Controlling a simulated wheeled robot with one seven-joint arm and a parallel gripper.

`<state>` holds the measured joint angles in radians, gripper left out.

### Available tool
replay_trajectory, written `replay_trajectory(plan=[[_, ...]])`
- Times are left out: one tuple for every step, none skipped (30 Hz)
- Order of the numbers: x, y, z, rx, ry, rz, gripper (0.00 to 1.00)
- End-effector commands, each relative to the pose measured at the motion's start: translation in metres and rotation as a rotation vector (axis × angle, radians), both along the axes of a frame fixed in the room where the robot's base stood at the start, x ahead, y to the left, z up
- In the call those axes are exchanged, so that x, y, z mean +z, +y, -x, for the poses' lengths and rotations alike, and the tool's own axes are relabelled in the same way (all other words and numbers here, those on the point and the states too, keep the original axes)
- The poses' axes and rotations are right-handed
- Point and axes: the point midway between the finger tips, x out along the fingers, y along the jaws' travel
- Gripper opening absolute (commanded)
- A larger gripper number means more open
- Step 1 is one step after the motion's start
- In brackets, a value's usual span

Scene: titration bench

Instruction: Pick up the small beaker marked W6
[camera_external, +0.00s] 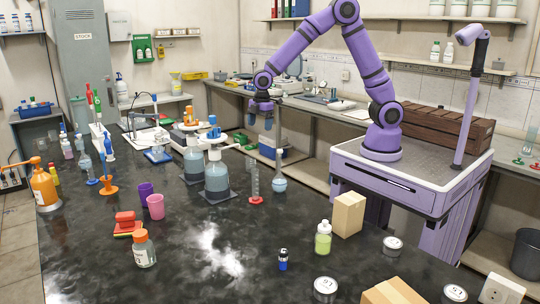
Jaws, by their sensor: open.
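My gripper (261,121) hangs at the end of the purple arm, pointing down with its fingers apart. It is above the far right edge of the black bench (190,265), near a thin upright rod, and appears empty. I cannot make out a small beaker marked W6; no such mark is legible at this size. Small vessels on the bench include a purple cup (146,192) and a pink cup (156,207), left of and nearer the camera than my gripper.
Two large grey-blue bottles (217,178) stand mid-bench, beside a red-based cylinder (255,184) and a round flask (279,184). An orange bottle (44,188) is at left. A green-yellow bottle (323,240) and tan box (348,214) stand at right. The front middle is fairly clear.

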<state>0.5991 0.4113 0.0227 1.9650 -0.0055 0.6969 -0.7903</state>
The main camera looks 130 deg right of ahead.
Motion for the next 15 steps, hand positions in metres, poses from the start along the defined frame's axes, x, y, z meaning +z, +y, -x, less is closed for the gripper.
replay_trajectory(plan=[[-0.021,-0.017,0.000,0.001,0.017,-0.011,0.84],[-0.032,-0.026,0.000,0.006,0.024,-0.015,0.84],[-0.045,-0.037,0.001,0.012,0.032,-0.021,0.84],[-0.054,-0.044,0.001,0.016,0.038,-0.026,0.84],[-0.063,-0.051,0.003,0.020,0.043,-0.030,0.84],[-0.074,-0.059,0.003,0.026,0.049,-0.035,0.84],[-0.082,-0.065,0.005,0.029,0.053,-0.039,0.84],[-0.088,-0.069,0.006,0.033,0.056,-0.041,0.84],[-0.096,-0.075,0.007,0.036,0.059,-0.046,0.84],[-0.100,-0.078,0.007,0.039,0.060,-0.047,0.84],[-0.104,-0.081,0.008,0.041,0.063,-0.049,0.84],[-0.108,-0.083,0.009,0.043,0.064,-0.051,0.84],[-0.111,-0.085,0.009,0.044,0.066,-0.052,0.84],[-0.113,-0.086,0.010,0.045,0.066,-0.053,0.84],[-0.115,-0.086,0.010,0.046,0.067,-0.054,0.84]])
